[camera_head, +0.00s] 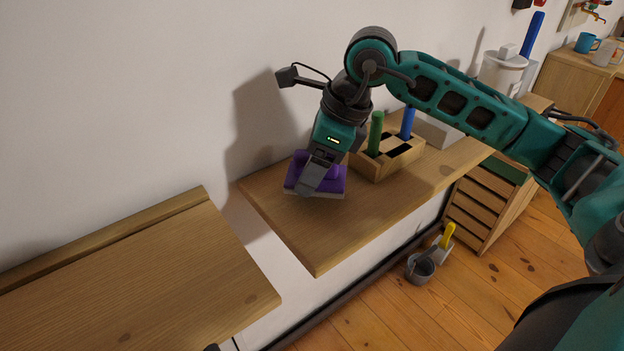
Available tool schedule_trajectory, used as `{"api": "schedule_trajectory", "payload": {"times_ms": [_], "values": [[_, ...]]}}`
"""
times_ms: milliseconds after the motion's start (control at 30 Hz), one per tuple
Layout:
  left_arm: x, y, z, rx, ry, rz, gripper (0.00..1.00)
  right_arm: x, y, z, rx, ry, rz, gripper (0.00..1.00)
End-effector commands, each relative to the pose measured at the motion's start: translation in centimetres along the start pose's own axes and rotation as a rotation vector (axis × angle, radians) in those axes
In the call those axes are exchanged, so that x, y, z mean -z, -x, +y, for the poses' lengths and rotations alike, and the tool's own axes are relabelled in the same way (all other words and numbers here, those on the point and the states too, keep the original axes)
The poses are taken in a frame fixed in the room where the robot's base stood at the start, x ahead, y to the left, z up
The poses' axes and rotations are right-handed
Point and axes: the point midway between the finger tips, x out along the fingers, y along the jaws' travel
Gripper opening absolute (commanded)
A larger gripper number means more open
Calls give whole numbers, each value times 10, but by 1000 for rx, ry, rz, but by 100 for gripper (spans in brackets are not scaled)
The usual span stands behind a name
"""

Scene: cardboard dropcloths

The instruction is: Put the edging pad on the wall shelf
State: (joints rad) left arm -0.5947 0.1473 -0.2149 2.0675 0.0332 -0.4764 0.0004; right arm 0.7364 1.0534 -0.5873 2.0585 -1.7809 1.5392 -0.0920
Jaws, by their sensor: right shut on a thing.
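The edging pad (328,188), purple with a pale underside, is at the left part of the wooden wall shelf (325,236). My right gripper (311,187) points down and is shut on the pad, its fingers covering part of the purple top. The pad looks level and at or just above the shelf top; I cannot tell whether it touches. My left gripper is not in view.
A wooden block holder (390,158) with a green and a blue handle stands right of the pad. A white box (439,132) lies beyond it. A separate wooden surface (130,285) is at left, across a gap.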

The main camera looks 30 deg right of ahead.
Motion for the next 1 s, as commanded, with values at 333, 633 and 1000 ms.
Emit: {"api": "schedule_trajectory", "payload": {"times_ms": [333,633,1000], "values": [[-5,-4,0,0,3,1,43,10,-24,0,1,0,0,37],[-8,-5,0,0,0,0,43,11,-27,0,1,0,0,77],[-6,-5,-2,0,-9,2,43,11,-27,0,0,0,0,94]]}}
